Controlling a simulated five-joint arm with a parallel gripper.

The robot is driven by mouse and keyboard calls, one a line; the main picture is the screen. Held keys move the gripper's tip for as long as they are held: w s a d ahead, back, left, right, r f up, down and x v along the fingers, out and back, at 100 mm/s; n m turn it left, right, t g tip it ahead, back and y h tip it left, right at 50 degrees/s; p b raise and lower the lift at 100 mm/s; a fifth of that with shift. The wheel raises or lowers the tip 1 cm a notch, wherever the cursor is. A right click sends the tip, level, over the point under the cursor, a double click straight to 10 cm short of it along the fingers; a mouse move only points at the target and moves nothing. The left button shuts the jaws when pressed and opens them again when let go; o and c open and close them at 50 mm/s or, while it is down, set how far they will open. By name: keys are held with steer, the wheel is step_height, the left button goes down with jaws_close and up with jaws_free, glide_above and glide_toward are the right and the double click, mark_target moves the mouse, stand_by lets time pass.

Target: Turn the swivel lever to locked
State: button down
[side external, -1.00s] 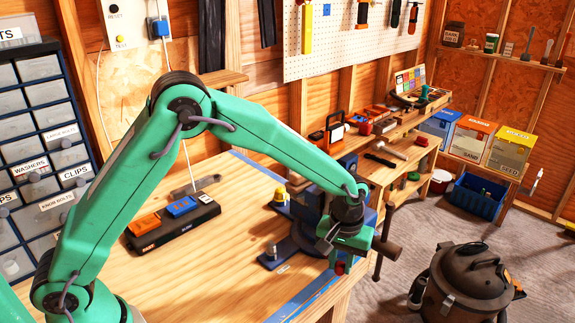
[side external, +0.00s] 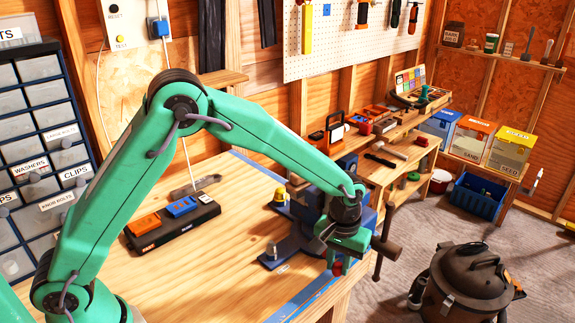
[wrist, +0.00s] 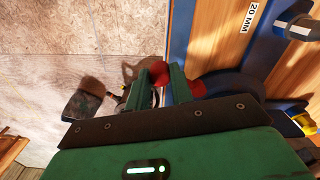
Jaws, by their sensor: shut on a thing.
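A blue bench vise (side external: 312,215) stands at the bench edge, partly hidden behind my wrist. The lever's red knob (side external: 338,268) shows just below my gripper (side external: 338,248) in the side view. In the wrist view a round red knob (wrist: 160,72) sits between the tips of my gripper (wrist: 160,86). My gripper is shut on it. A second red part (wrist: 196,88) shows right of the right finger; I cannot tell how it joins the knob. The lever's shaft and any lock marks are hidden.
A dark bolted lug (side external: 272,256) and a yellow-topped part (side external: 281,198) lie left of the vise. A black tray with orange and blue blocks (side external: 180,208) is further left. A brown shop vacuum (side external: 468,285) stands on the floor at right.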

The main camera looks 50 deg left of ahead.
steer(key=s+a+m, duration=0.1)
steer(key=m, duration=0.1)
steer(key=s+m, duration=0.1)
steer(key=shift+a+f+m, duration=0.3)
steer(key=shift+a+m, duration=0.1)
steer(key=m, duration=0.1)
steer(key=a+m, duration=0.1)
steer(key=shift+s+a+m, duration=0.15)
steer(key=shift+s+m, duration=0.15)
steer(key=shift+s, duration=0.05)
steer(key=m, duration=0.1)
steer(key=a+m, duration=0.1)
steer(key=shift+s+a+m, duration=0.2)
steer(key=shift+s+m, duration=0.1)
steer(key=shift+a+m, duration=0.45)
steer(key=shift+m, duration=0.35)
steer(key=shift+a+m, duration=0.4)
steer(key=shift+m, duration=0.4)
steer(key=c, duration=1.2)
jaws_free()
steer(key=shift+c, duration=0.2)
steer(key=shift+o, duration=0.2)
steer(key=shift+d+r, duration=0.1)
steer(key=shift+r, duration=0.1)
